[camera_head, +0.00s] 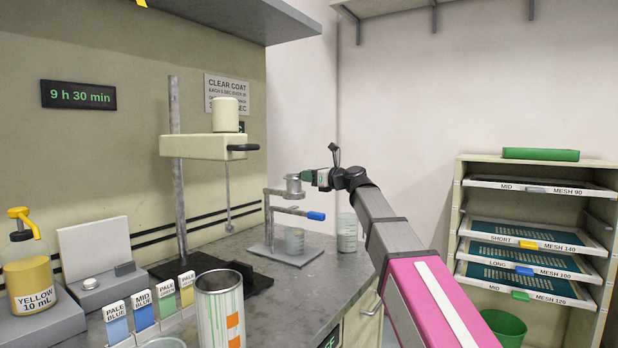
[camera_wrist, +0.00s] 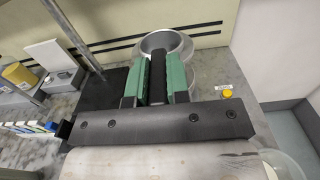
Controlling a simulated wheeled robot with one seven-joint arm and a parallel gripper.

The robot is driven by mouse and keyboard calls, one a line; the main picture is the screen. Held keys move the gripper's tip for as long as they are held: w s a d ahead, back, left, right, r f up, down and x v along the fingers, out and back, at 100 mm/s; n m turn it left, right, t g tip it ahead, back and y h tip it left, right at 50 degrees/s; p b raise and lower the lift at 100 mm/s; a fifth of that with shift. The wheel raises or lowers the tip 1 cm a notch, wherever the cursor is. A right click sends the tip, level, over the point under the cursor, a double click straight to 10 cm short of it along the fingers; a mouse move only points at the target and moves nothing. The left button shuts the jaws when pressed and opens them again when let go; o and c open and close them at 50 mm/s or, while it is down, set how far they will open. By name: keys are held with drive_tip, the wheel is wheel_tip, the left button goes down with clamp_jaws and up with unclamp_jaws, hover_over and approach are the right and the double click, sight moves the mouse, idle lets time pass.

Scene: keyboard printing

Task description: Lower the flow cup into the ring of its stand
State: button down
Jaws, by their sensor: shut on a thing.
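The flow cup (camera_head: 293,185) is a small grey metal cup, upright, in the middle of the head view. Its open round rim also shows at the top of the wrist view (camera_wrist: 148,40). My gripper (camera_head: 311,176) has green fingers and comes from the right. In the wrist view my gripper (camera_wrist: 157,78) is shut on the cup's dark handle. The stand (camera_head: 267,222) has a post, a horizontal arm at about the cup's height and a lower arm with a blue lever end (camera_head: 316,216). The ring is mostly hidden by the cup, so I cannot tell whether the cup rests in it.
A clear beaker (camera_head: 295,241) stands on the stand's base below the cup. Another beaker (camera_head: 347,234) stands to the right. A mixer (camera_head: 205,146) with a tall post is at the left. A paint-streaked can (camera_head: 219,312) and colour cards (camera_head: 143,310) are in front.

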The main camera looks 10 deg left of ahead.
sight(300, 187)
drive_tip(key=shift+f, duration=0.25)
drive_tip(key=shift+f, duration=1.6)
drive_tip(key=shift+f, duration=0.5)
idle(3.1)
drive_tip(key=shift+r, duration=0.15)
drive_tip(key=shift+r, duration=2.35)
drive_tip(key=shift+f, duration=0.15)
